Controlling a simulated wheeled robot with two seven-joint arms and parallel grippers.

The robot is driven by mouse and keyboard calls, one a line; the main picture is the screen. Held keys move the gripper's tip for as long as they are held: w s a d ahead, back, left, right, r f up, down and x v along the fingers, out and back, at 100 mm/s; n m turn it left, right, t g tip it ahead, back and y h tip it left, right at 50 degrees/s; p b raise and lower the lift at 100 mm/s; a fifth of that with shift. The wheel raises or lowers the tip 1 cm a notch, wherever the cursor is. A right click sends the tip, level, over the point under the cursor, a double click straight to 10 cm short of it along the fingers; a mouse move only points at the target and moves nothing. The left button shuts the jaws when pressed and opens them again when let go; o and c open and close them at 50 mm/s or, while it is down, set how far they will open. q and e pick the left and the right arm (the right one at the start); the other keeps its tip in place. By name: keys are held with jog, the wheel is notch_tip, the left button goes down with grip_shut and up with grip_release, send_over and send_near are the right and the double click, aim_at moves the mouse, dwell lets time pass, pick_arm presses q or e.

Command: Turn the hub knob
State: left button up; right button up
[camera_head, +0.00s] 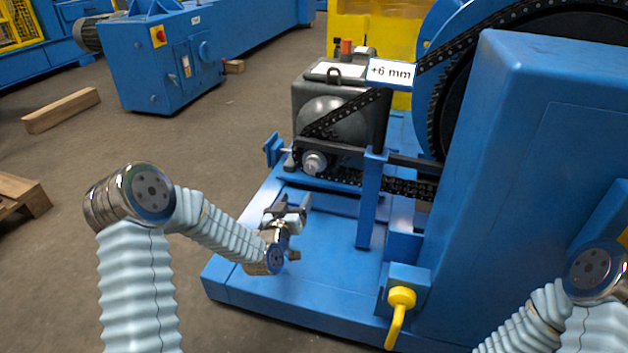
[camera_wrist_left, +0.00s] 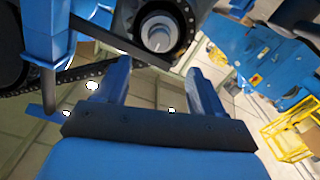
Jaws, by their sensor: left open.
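The hub knob (camera_head: 314,162) is a silvery round piece at the centre of the small sprocket, at the lower front end of the chain. In the left wrist view the knob (camera_wrist_left: 158,32) shows as a pale round end inside a dark toothed ring. My left gripper (camera_head: 290,206) is open and empty, below and slightly left of the knob in the head view. In the left wrist view its two fingers (camera_wrist_left: 157,72) stand apart, with the knob beyond their tips and roughly between them. A gap remains between fingers and knob. My right gripper is out of view.
A black chain (camera_head: 390,186) runs from the small sprocket to the big wheel. A blue upright post (camera_head: 371,200) stands right of the knob. A yellow handle (camera_head: 400,305) sticks out in front. A "+6 mm" sign (camera_head: 391,72) stands above. The blue base plate (camera_head: 325,268) is mostly bare.

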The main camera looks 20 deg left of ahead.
aim_at(310, 170)
pick_arm(q)
jog(key=w, duration=0.7)
jog(key=w+b, duration=0.1)
jog(key=w, duration=0.6)
jog(key=shift+w+d+r, duration=0.1)
jog(key=shift+d+r, duration=0.05)
jog(key=shift+r, duration=0.05)
jog(key=c, duration=1.1)
